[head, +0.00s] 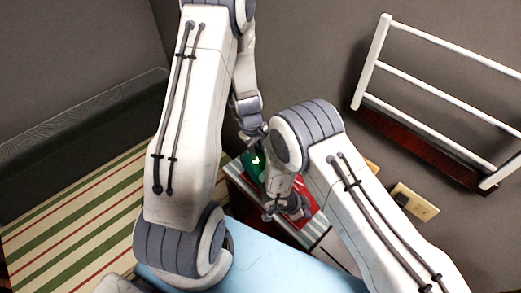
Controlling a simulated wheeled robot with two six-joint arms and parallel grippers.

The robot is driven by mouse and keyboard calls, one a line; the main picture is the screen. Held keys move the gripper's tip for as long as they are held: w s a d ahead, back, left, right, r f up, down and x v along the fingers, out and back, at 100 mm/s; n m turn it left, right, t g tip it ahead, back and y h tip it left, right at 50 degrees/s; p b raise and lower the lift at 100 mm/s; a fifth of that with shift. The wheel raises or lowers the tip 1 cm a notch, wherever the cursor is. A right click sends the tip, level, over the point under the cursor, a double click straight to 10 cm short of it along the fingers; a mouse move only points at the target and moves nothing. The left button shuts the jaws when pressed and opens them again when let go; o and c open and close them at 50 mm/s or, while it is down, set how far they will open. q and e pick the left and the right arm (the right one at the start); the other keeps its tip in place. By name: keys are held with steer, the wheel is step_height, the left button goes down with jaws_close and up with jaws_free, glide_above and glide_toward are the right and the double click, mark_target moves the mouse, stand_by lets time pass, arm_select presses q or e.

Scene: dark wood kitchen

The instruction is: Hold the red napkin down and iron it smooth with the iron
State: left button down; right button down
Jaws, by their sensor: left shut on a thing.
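The green iron (251,166) shows in the middle of the head view, partly hidden by my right arm. My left gripper (254,136) is above it and shut on it, pointing down. The red napkin (305,212) lies beyond the light blue surface, and only parts of it show around my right gripper. My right gripper (283,210) is low over the napkin, right of the iron. Its fingers are small and partly hidden, so I cannot tell whether they are open or whether they touch the cloth. Whether the iron's sole touches the napkin is hidden.
A light blue surface (265,262) is in front. A cloth with green, cream and red stripes (75,220) lies at the left. A white rail rack (440,95) is on the wall at right, above a wall socket (415,202). My two arms are close together.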

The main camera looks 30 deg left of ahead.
mark_target(257, 162)
stand_by(0.4)
arm_select(q)
steer(key=shift+f, duration=1.9)
steer(key=shift+f, duration=0.6)
steer(key=shift+d, duration=0.15)
steer(key=shift+s+d, duration=0.2)
steer(key=shift+d, duration=0.35)
steer(key=shift+s+d, duration=0.2)
steer(key=shift+d, duration=0.3)
steer(key=shift+w+a, duration=0.25)
steer(key=shift+a, duration=0.35)
steer(key=shift+w+a, duration=0.2)
steer(key=shift+a, duration=0.4)
steer(key=shift+a, duration=0.1)
